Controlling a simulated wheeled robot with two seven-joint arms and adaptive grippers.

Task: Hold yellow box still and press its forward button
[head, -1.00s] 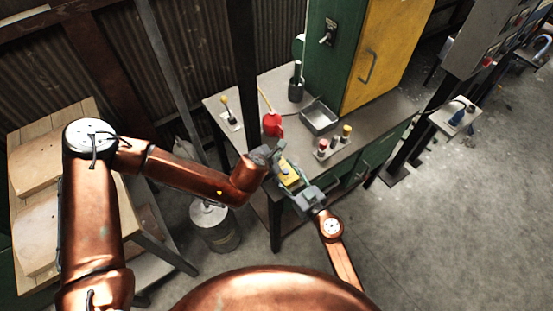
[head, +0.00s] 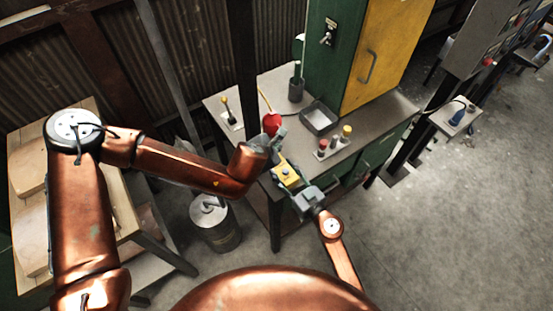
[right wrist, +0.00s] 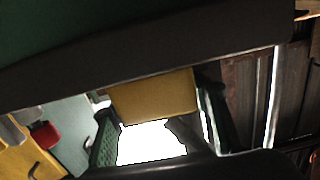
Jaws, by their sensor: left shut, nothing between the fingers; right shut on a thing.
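The yellow box (head: 288,178) is at the near edge of the workbench, with a small button-like spot on its upper face. My right gripper (head: 291,180) is shut on the box from the near side. In the right wrist view the yellow box (right wrist: 155,95) sits between the two dark ridged fingers of my right gripper (right wrist: 160,130). My left gripper (head: 281,131) is shut and empty, just beyond the box and close to the red can, apart from the box. The head view is too small to make out which button is the forward one.
The workbench (head: 375,125) holds a red can (head: 271,123), a grey tray (head: 319,119), several small coloured-top items (head: 334,143), a dark cup (head: 296,90) and a joystick-like item (head: 228,114). A green and yellow cabinet (head: 378,50) stands behind. A metal drum (head: 215,225) stands below left.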

